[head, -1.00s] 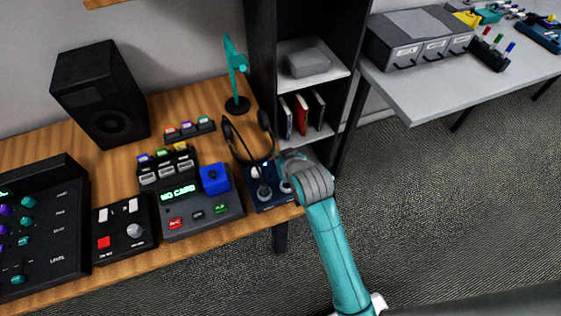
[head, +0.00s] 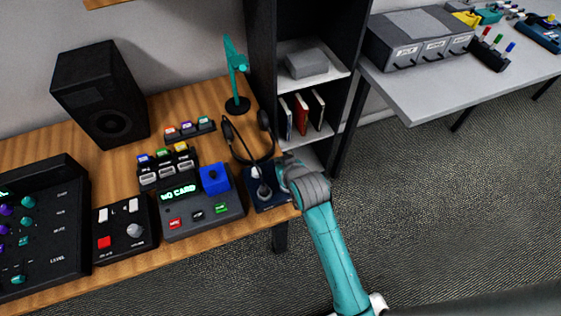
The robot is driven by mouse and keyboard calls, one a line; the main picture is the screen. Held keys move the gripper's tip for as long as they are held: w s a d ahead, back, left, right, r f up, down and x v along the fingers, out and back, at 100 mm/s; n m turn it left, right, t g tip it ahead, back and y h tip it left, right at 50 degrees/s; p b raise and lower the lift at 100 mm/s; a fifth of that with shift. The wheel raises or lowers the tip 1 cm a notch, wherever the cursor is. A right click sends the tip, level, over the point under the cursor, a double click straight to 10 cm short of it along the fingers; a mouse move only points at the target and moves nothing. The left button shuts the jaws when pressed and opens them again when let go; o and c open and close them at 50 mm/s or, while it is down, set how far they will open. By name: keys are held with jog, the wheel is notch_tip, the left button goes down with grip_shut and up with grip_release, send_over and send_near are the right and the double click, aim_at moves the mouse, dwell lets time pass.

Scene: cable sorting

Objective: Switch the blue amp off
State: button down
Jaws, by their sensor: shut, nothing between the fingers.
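The blue amp (head: 270,204) is a small dark blue box at the right front corner of the wooden desk. My gripper (head: 264,187) is low over the amp, its dark fingers shut and empty. I cannot tell whether the fingertips touch the amp. My gripper and wrist cover the amp's right and back part. The amp's switch cannot be made out, so its position is unclear.
Black headphones (head: 264,124) lie behind the amp. A recorder (head: 205,218) with a lit "NO CARD" display and a blue block (head: 215,179) stand left of it. A dark shelf (head: 346,85) rises behind. Open floor lies to the right.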

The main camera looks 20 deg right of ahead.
jog(key=shift+f, duration=0.1)
jog(key=shift+w+r, duration=0.2)
jog(key=shift+w, duration=0.55)
jog(key=shift+r, duration=0.1)
